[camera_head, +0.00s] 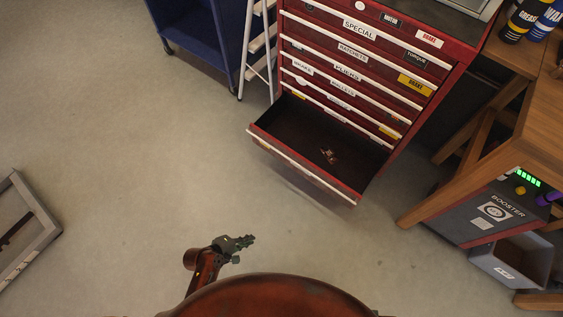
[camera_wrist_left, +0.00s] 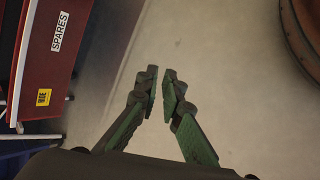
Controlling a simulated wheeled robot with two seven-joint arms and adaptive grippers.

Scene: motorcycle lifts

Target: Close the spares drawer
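The spares drawer (camera_head: 300,172) is the bottom drawer of the red tool cabinet (camera_head: 425,115). It is pulled well out in the head view, with a small brownish item (camera_head: 328,156) lying inside. In the left wrist view its red front (camera_wrist_left: 48,70) stands at the left, with a SPARES label. My left gripper (camera_head: 248,241) is in front of the drawer, apart from it, over the floor. In the left wrist view my left gripper (camera_wrist_left: 161,78) has a narrow gap between its fingertips, with nothing between them. My right gripper is not in view.
A blue cart (camera_head: 205,35) and a white stepladder (camera_head: 258,50) stand left of the cabinet. A wooden bench (camera_head: 510,125) with a booster unit (camera_head: 490,210) and a grey bin (camera_head: 512,258) is at the right. A grey frame (camera_head: 35,235) lies far left. The floor between is clear.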

